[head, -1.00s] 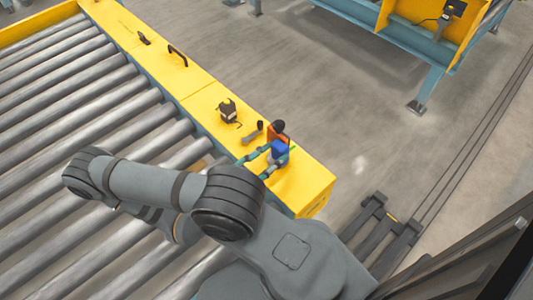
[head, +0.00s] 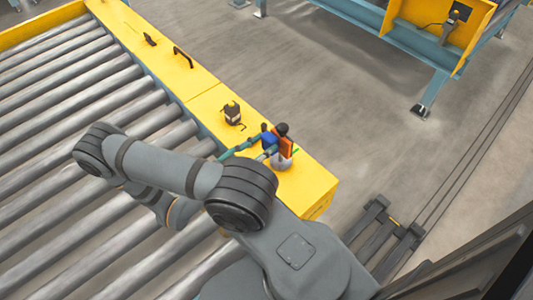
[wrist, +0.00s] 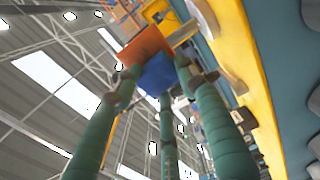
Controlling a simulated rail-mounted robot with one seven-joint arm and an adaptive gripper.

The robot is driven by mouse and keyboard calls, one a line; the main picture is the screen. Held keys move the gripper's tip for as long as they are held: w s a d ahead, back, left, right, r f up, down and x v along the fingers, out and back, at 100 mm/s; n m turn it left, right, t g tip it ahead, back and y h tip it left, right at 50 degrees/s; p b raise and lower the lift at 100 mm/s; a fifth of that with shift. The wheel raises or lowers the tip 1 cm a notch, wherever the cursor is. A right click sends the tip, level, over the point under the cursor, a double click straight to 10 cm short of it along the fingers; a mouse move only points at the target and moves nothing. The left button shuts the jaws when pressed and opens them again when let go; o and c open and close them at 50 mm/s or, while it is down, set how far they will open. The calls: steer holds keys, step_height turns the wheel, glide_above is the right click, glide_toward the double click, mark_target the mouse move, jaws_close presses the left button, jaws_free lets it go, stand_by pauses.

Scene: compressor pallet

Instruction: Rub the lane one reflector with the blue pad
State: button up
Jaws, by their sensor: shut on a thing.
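The blue pad (head: 268,138) is held in my gripper (head: 257,147), whose green fingers are shut on it. An upright orange panel (head: 287,147), which looks like the reflector, stands on a grey rounded base (head: 281,163) with a black knob on top. The pad is at the panel's left side, very close; I cannot tell whether they touch. In the wrist view, the blue pad (wrist: 159,75) sits between the green finger tips, against or just before the orange panel (wrist: 147,45). A lane number cannot be read.
The yellow rail top (head: 312,183) carries a black-and-white sensor-like device (head: 232,113) left of the gripper, and a black handle (head: 183,57) farther back. Metal rollers (head: 60,135) lie left. A second yellow-and-blue frame (head: 425,40) stands across the grey floor.

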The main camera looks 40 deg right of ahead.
steer(key=shift+w+a, duration=0.1)
steer(key=shift+w, duration=0.45)
steer(key=shift+w+r, duration=0.1)
steer(key=shift+r, duration=0.05)
steer(key=shift+s+d+p, duration=0.25)
steer(key=shift+s+p, duration=0.1)
steer(key=shift+s, duration=0.6)
steer(key=shift+s+d+p, duration=0.25)
steer(key=shift+s+p, duration=0.05)
steer(key=shift+s, duration=0.6)
steer(key=shift+s+d+r+p, duration=0.15)
steer(key=shift+s+p, duration=0.75)
steer(key=shift+s, duration=0.8)
steer(key=shift+w+a+f, duration=0.1)
steer(key=shift+w+a, duration=0.1)
steer(key=shift+w, duration=0.8)
steer(key=shift+w+a+f, duration=0.1)
steer(key=shift+w+a, duration=0.1)
steer(key=shift+w, duration=0.75)
steer(key=shift+w+a+b, duration=0.15)
steer(key=shift+w+b, duration=0.3)
steer(key=shift+w, duration=1.15)
